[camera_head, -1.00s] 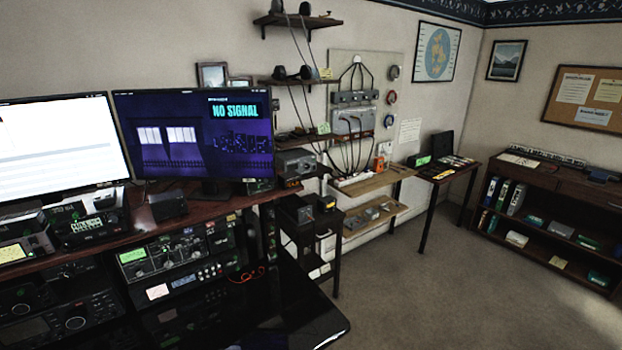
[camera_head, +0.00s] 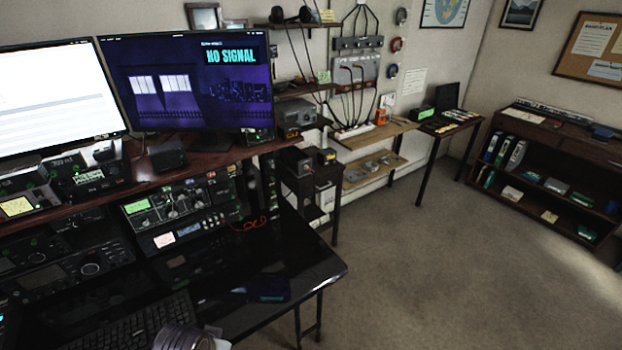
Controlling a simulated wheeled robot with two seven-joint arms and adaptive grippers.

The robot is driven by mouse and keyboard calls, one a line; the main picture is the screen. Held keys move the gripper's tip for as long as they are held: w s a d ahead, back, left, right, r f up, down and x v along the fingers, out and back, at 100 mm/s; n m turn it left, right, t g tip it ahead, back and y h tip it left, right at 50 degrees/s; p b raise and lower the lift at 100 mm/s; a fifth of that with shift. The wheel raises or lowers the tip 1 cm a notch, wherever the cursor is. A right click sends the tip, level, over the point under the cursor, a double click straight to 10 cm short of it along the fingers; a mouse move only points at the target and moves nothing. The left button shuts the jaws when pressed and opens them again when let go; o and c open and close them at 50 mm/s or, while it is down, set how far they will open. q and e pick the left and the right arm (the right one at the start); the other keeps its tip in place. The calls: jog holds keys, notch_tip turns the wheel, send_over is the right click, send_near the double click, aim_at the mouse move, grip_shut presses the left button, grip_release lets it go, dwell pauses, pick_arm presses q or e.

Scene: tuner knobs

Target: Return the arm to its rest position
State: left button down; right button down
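Neither of my grippers shows in the head view. A grey, rounded, ribbed piece that looks like one of my arm links (camera_head: 180,338) shows at the bottom edge, over the front of the desk. Its fingers are out of frame, and I cannot tell which arm it belongs to. The tuner unit (camera_head: 165,205), with a green-lit display and several knobs, stands under the wooden shelf at the back of the desk. Nothing of mine touches it in this view.
The black glossy desk (camera_head: 310,262) holds a keyboard (camera_head: 130,325) and a small dark box (camera_head: 268,288). Two monitors, one showing "NO SIGNAL" (camera_head: 185,80), stand on the shelf above. Open carpet (camera_head: 430,270) lies to the right, before a bookcase (camera_head: 560,155).

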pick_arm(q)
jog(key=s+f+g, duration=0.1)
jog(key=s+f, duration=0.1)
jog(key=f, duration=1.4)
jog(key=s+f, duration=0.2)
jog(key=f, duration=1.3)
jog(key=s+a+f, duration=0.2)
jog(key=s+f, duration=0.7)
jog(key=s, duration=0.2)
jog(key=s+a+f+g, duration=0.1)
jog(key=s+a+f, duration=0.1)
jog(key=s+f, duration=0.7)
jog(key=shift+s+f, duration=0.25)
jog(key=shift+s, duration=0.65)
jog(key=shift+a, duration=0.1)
